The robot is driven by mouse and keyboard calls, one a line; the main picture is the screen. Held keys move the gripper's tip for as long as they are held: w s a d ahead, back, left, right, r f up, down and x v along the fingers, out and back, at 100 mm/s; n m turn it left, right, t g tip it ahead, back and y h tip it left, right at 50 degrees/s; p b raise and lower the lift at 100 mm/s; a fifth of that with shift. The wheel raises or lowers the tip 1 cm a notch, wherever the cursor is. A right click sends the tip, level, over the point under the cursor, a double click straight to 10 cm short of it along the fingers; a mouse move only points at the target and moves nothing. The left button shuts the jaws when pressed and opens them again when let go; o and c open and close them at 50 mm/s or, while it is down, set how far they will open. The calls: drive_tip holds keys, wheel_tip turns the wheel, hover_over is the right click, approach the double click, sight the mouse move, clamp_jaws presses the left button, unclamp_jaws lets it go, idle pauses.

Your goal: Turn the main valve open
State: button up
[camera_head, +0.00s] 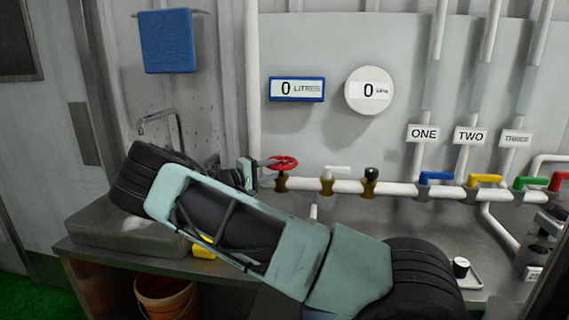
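A valve with a round red handwheel (283,163) and a brass body sits at the left end of the white horizontal pipe (347,186). It is the only wheel-type valve in view; no label on it can be read. My gripper (253,172) is just left of the red handwheel, at about its height. My arm crosses in front of the counter and hides most of the gripper. I cannot tell whether the fingers touch the wheel or whether they are open.
A white-handled valve (329,172) and a black-knobbed valve (371,177) follow on the pipe. Blue (436,177), yellow (485,180), green and red lever valves are further right. Two gauges reading 0 hang above. A tap (158,119) and sink are left.

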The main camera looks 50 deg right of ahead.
sight(284, 163)
drive_tip(key=shift+p+x, duration=0.65)
drive_tip(key=shift+x, duration=2.5)
clamp_jaws()
